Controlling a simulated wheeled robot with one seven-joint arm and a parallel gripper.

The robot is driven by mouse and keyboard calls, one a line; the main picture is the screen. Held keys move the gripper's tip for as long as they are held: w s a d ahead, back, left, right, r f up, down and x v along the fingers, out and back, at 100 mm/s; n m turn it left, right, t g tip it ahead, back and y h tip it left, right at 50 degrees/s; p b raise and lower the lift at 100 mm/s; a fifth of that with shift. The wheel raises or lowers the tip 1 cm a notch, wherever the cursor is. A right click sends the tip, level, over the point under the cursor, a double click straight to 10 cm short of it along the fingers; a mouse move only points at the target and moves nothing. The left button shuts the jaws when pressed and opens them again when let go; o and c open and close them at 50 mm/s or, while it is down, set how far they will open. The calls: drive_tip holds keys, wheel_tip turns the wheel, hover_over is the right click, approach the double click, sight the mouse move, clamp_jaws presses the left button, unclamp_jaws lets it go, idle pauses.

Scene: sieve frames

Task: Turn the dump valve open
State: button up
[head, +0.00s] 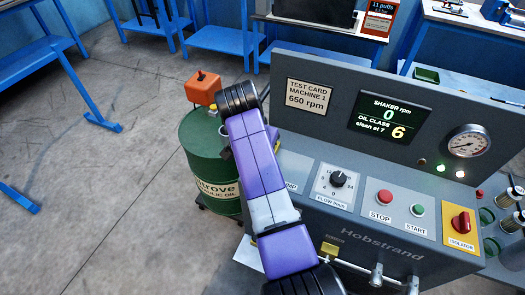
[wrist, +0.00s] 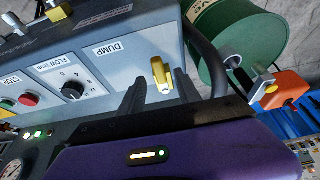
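The dump valve's yellow handle (wrist: 158,70) stands on a grey panel beside the DUMP label (wrist: 112,48) in the wrist view. It points roughly up and down the picture, with a pale end at the bottom. My gripper (wrist: 160,82) is open, its two dark fingers apart on either side of the handle's lower end. I cannot tell whether either finger touches it. In the head view, my purple arm hides the handle and my gripper; only the end of the DUMP label (head: 291,186) shows.
The console carries a flow knob (head: 339,180), stop button (head: 384,197), start button (head: 417,210) and red isolator (head: 461,222). A green drum (head: 205,150) with an orange unit (head: 202,88) stands left.

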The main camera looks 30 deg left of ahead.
drive_tip(key=shift+v, duration=2.15)
